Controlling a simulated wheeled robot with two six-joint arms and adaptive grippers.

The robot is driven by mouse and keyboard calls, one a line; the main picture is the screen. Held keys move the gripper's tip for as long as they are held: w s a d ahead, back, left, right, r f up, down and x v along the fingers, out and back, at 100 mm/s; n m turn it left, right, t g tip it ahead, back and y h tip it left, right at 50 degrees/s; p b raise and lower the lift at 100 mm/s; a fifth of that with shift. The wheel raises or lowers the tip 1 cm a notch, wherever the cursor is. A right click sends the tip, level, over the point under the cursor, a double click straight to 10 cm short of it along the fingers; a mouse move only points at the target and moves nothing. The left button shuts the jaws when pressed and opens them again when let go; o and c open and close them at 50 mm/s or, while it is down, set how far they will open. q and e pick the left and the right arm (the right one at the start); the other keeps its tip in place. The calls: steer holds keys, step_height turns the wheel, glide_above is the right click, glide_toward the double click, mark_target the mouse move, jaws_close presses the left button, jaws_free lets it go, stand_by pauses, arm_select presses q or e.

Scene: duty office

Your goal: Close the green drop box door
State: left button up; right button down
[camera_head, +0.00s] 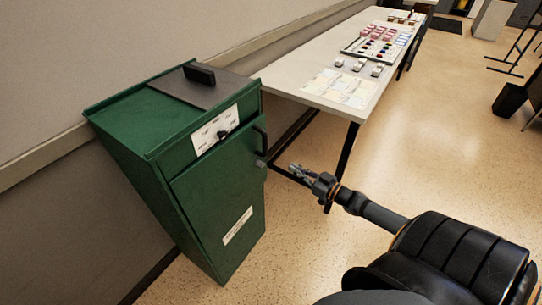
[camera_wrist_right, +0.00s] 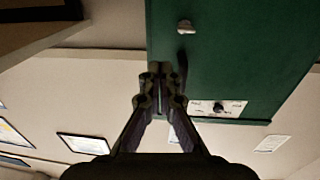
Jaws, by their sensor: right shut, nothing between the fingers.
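The green drop box (camera_head: 130,128) stands against the wall at the left in the head view. Its green door (camera_head: 215,185) is on the front, below a white label panel (camera_head: 215,129) with a dark knob. The door's edge looks slightly proud of the body; I cannot tell how wide any gap is. A dark handle (camera_head: 261,139) and a small grey latch piece (camera_head: 260,163) are at the door's right edge. My right gripper (camera_head: 294,168) is shut and empty, just right of that edge, apparently apart from it. In the right wrist view the gripper (camera_wrist_right: 160,78) points toward the green box (camera_wrist_right: 240,50). My left gripper is not in view.
A long table (camera_head: 285,76) with papers and small items stands behind the box, its dark leg (camera_head: 347,150) beyond my right gripper. The wall (camera_head: 60,60) is behind the box. Floor (camera_head: 420,150) to the right is open, with a dark bin (camera_head: 509,100) further off.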

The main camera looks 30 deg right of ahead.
arm_select(q)
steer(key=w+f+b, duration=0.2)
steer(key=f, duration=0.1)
steer(key=shift+b, duration=0.4)
arm_select(e)
steer(key=x, duration=1.1)
steer(key=shift+w, duration=0.15)
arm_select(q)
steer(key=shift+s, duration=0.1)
arm_select(e)
steer(key=shift+a+f, duration=0.1)
